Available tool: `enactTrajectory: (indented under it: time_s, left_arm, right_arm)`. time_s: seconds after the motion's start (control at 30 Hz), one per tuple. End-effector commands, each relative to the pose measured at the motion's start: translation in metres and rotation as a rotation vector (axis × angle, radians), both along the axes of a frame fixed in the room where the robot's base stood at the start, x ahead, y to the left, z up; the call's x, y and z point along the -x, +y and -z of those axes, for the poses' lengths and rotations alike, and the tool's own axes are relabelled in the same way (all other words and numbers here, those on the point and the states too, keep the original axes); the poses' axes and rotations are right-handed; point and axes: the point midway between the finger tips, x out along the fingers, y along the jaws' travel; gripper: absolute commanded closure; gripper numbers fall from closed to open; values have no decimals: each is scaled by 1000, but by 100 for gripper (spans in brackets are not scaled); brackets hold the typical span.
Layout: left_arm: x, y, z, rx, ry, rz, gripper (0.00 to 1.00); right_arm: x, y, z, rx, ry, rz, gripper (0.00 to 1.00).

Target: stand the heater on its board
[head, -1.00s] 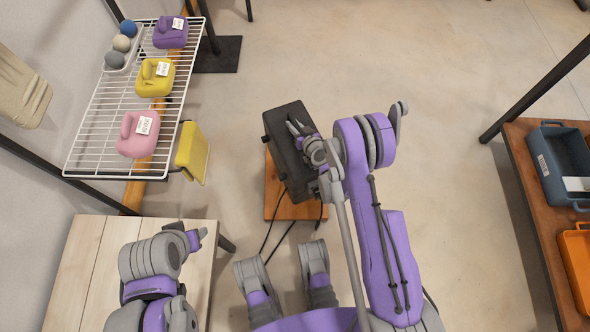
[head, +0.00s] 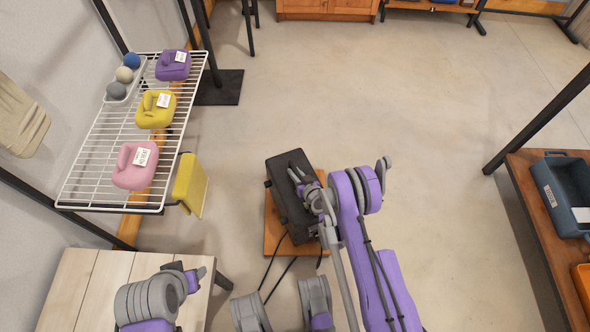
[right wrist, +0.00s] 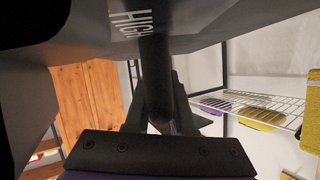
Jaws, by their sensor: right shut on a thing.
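The heater (head: 284,205) is a dark, box-shaped body in the middle of the head view, with black cords hanging from its lower end. It is over the brown wooden board (head: 275,246) on the floor and hides much of it. I cannot tell whether it touches the board. My right gripper (head: 301,177) is shut on the heater at its upper side. In the right wrist view the heater (right wrist: 190,20) fills the top, with the lettering "HIGH". My left gripper (head: 197,279) is at the lower left, away from the heater; its jaws are unclear.
A pale wooden table (head: 72,290) is at lower left. A brown table (head: 530,215) with blue and orange bins is at right. The floor between is clear.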

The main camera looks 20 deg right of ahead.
Motion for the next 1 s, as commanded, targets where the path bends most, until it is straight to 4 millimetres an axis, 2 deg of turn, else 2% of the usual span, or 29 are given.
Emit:
enactTrajectory:
  time_s: [0.33,0.37,0.5,1.0]
  left_arm:
    - [0,0,2,0,0,0,50]
    - [0,0,2,0,0,0,50]
    - [0,0,1,0,0,0,50]
    - [0,0,-2,0,0,0,50]
  right_arm:
    - [0,0,1,0,-1,3,100]
    - [1,0,2,0,0,0,74]
    - [1,0,2,0,0,0,49]
    - [-1,2,-4,-1,0,0,48]
